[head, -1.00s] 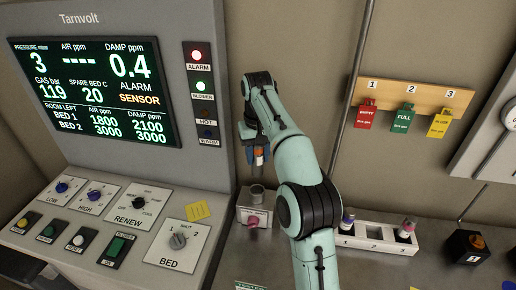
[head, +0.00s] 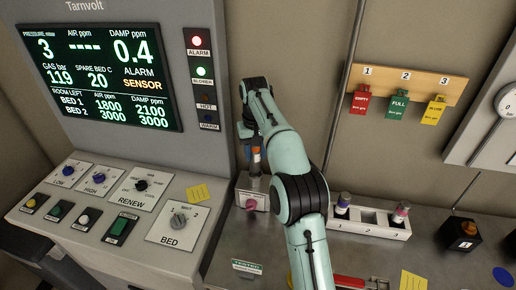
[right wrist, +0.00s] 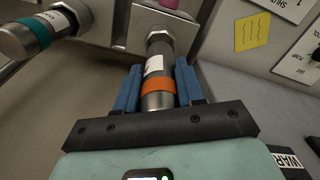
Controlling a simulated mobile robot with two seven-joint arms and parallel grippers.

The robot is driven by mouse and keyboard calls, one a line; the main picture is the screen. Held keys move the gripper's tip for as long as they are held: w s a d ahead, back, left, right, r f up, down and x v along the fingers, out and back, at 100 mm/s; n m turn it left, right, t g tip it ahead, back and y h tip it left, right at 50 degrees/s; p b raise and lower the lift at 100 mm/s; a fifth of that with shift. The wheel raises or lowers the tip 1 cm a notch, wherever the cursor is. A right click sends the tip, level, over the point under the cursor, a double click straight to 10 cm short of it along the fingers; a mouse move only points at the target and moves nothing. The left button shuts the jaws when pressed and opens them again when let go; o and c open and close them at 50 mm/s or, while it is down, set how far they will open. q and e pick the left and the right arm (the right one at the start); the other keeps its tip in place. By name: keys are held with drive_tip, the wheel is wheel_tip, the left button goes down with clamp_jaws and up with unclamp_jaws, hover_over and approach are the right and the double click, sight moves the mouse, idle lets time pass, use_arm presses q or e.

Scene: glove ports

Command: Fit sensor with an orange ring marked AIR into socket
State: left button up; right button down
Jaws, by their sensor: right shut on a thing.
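The sensor with an orange ring (right wrist: 158,84) is a metal cylinder with a white label, whose lettering is too small to read. My right gripper (right wrist: 158,92) is shut on it, with blue fingers either side. In the head view the sensor (head: 256,160) is upright beneath my right gripper (head: 254,148). Its lower end is at the socket (right wrist: 160,36), a metal hex fitting on a grey box (head: 252,187) with a pink knob. They look in line and touching, but I cannot tell how deep the sensor sits. My left gripper is out of view.
A second sensor with a teal ring (right wrist: 38,32) stands close by in the wrist view. A white rack (head: 376,231) to the right holds two sensors, its middle slot empty. The control console (head: 140,245) is close on the left. The display (head: 100,80) reads ALARM SENSOR.

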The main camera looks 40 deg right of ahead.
sight(255, 164)
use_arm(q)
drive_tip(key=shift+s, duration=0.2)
use_arm(e)
drive_tip(key=shift+f, duration=0.3)
idle(0.4)
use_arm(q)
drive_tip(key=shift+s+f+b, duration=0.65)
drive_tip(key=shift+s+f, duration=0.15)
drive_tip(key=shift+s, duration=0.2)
use_arm(e)
drive_tip(key=shift+f, duration=2.3)
drive_tip(key=c, duration=0.6)
unclamp_jaws()
